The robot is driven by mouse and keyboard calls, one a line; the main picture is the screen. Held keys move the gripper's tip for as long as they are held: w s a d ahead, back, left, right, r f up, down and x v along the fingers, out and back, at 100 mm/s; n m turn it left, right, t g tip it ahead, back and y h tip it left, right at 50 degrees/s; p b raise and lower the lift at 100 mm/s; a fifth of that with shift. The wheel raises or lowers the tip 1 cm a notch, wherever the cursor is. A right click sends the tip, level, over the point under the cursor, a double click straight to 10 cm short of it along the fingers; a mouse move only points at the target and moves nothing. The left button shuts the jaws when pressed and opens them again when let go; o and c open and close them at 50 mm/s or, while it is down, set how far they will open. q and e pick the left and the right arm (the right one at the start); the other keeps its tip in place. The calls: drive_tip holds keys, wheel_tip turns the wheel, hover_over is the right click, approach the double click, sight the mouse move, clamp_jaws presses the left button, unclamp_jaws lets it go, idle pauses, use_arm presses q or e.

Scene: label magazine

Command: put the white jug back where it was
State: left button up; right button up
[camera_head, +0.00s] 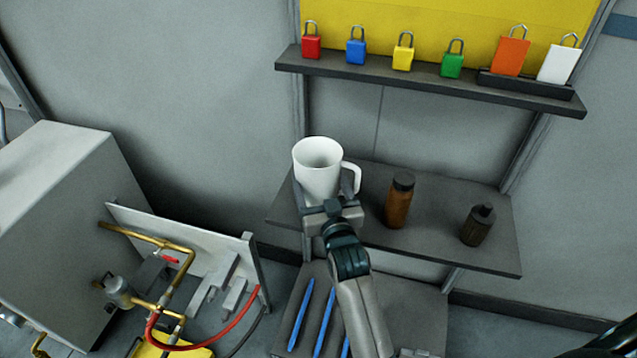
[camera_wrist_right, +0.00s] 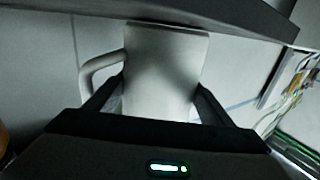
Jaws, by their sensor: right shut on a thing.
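The white jug (camera_head: 318,172) is upright at the left end of the middle shelf (camera_head: 440,235), with its handle to the right in the head view. My right gripper (camera_head: 331,200) is shut on the jug's body, one finger on each side. The right wrist view shows the jug (camera_wrist_right: 163,75) between the two fingers (camera_wrist_right: 155,105), its handle to the left. The jug's base is hidden behind my gripper, so I cannot tell whether it touches the shelf. My left gripper is not in view.
A brown bottle (camera_head: 398,203) and a dark bottle (camera_head: 477,226) stand right of the jug. The upper shelf (camera_head: 420,82) holds several coloured padlocks. Blue pens (camera_head: 301,314) lie on a lower surface. A pipe-fitted panel (camera_head: 190,240) stands at the left.

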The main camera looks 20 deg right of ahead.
idle(0.3)
drive_tip(key=shift+f, duration=0.15)
drive_tip(key=o, duration=1.6)
drive_tip(key=shift+o, duration=0.2)
drive_tip(key=shift+s, duration=0.1)
